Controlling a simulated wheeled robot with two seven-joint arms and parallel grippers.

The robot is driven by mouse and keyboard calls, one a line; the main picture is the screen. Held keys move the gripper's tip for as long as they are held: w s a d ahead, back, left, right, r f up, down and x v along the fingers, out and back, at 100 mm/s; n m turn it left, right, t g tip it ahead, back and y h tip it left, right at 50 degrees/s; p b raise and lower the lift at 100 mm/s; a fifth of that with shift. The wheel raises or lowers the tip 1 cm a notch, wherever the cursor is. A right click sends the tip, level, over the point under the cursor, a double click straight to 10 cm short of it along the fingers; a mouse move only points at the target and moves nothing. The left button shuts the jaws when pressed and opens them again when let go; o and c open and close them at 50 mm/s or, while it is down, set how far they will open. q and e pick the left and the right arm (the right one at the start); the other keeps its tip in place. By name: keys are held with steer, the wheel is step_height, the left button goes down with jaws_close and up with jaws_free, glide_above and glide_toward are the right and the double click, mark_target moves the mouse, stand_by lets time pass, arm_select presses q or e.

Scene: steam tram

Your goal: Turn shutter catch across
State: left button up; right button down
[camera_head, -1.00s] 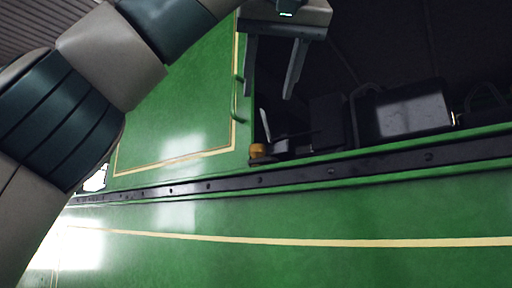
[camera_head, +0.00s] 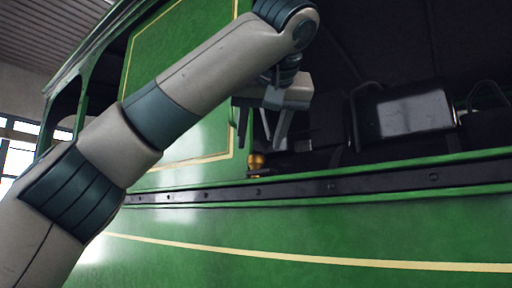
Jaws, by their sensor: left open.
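A small brass-coloured piece (camera_head: 256,161), perhaps the shutter catch, sits on the ledge at the lower right corner of the green shutter panel (camera_head: 190,140). Its exact shape and angle are too small to tell. My left gripper (camera_head: 274,143) hangs fingers down just above and to the right of the brass piece, in front of the dark opening. Its two fingers are apart with nothing seen between them. I cannot tell whether a finger touches the brass piece. My left forearm hides part of the panel. My right gripper is not in view.
A dark rail with bolts (camera_head: 330,187) runs along the green tram side under the opening. Inside the cab are dark boxy fittings (camera_head: 402,115) and curved pipes to the right of the gripper. A pale window (camera_head: 20,150) shows at far left.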

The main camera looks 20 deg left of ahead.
mark_target(256, 155)
arm_select(q)
steer(key=p+x, duration=0.3)
steer(key=x, duration=0.2)
steer(key=shift+w+a, duration=0.15)
steer(key=shift+w, duration=0.1)
steer(key=shift+w+a+f+p, duration=0.3)
steer(key=shift+w+f+p, duration=0.1)
steer(key=shift+w+p, duration=0.15)
steer(key=c, duration=1)
steer(key=shift+c, duration=0.2)
